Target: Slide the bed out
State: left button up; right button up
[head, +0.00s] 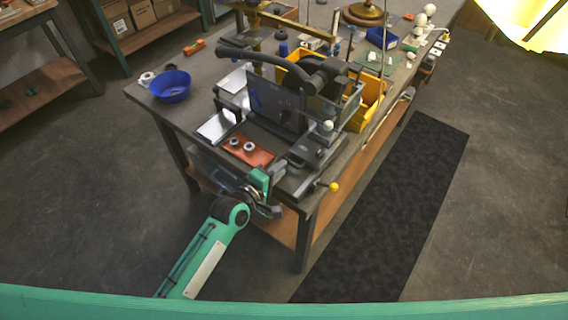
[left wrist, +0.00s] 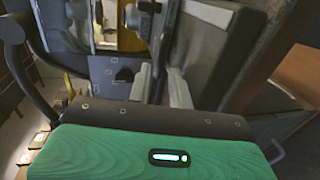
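A dark press-like machine (head: 285,95) with a black curved handle stands on the near end of the workbench. A reddish-brown plate (head: 248,151) with two pale round pieces lies at its near left side; I cannot tell whether this is the bed. My left gripper (head: 268,186) is low at the bench's near edge, close to the plate and the machine's front. In the left wrist view, its two pale fingers (left wrist: 161,88) are a small gap apart, with a grey upright part seen between them. Whether they touch it is unclear. My right gripper is not in view.
A blue bowl (head: 170,86) sits at the bench's left edge. A yellow bin (head: 368,104) stands behind the machine. A rod with a yellow knob (head: 333,187) sticks out at the near right corner. A dark mat (head: 400,205) lies on open floor to the right.

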pick_arm(q)
jog(key=shift+x, duration=1.4)
grip_shut()
jog(key=shift+s+a+p, duration=0.25)
jog(key=shift+s+p, duration=0.1)
jog(key=f+p+v, duration=0.3)
jog(key=v, duration=1.2)
jog(key=shift+s+a+f, duration=0.15)
jog(key=shift+s+a, duration=0.05)
jog(key=shift+s, duration=0.15)
